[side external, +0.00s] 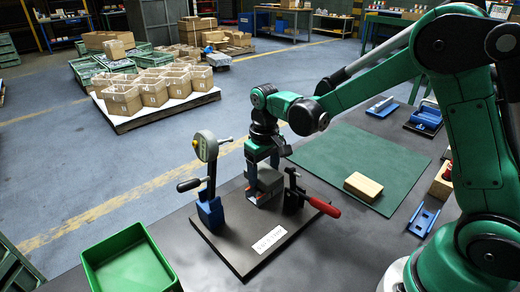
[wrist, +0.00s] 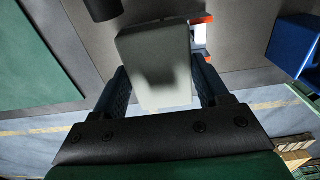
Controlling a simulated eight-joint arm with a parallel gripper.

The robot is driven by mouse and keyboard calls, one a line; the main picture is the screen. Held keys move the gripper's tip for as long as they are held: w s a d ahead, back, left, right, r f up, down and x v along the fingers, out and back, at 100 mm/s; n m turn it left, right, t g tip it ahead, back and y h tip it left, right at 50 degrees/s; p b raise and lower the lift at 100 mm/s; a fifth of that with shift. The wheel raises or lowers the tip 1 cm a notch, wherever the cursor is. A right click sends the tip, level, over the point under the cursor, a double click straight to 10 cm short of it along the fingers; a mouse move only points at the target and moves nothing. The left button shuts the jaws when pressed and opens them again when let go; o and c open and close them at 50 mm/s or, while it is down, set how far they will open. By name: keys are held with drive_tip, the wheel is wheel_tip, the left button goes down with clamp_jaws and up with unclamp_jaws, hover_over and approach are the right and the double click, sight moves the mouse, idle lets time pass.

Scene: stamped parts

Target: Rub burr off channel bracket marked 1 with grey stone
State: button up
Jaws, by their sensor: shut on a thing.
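My gripper (side external: 262,168) points down over the black fixture plate (side external: 228,235). It is shut on a grey block, which looks like the grey stone (side external: 270,180). In the wrist view the stone (wrist: 155,65) sits between the two fingers and hides most of what is beneath it. A blue and white piece with orange-red ends (wrist: 198,38) shows just right of the stone; I cannot tell whether it is a bracket, and no mark is readable. A blue channel-shaped piece (side external: 424,219) lies on the table at the right, with no readable mark.
A dial gauge (side external: 206,148) on a blue base stands left of my gripper. A red-handled clamp (side external: 322,207) stands close on its right. A tan block (side external: 363,187) lies on the green mat (side external: 340,155). A green bin (side external: 128,262) stands front left. A blue tray (side external: 424,118) is behind.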

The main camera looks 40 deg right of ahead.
drive_tip(key=shift+a, duration=1.7)
drive_tip(key=shift+d+f, duration=0.1)
drive_tip(key=shift+d, duration=2.45)
drive_tip(key=shift+r, duration=3.55)
wheel_tip(320, 180, up, 7)
hover_over(252, 195)
drive_tip(key=s+d, duration=0.3)
drive_tip(key=shift+w+d+f, duration=0.1)
drive_tip(key=shift+w+f, duration=0.05)
drive_tip(key=shift+w, duration=0.1)
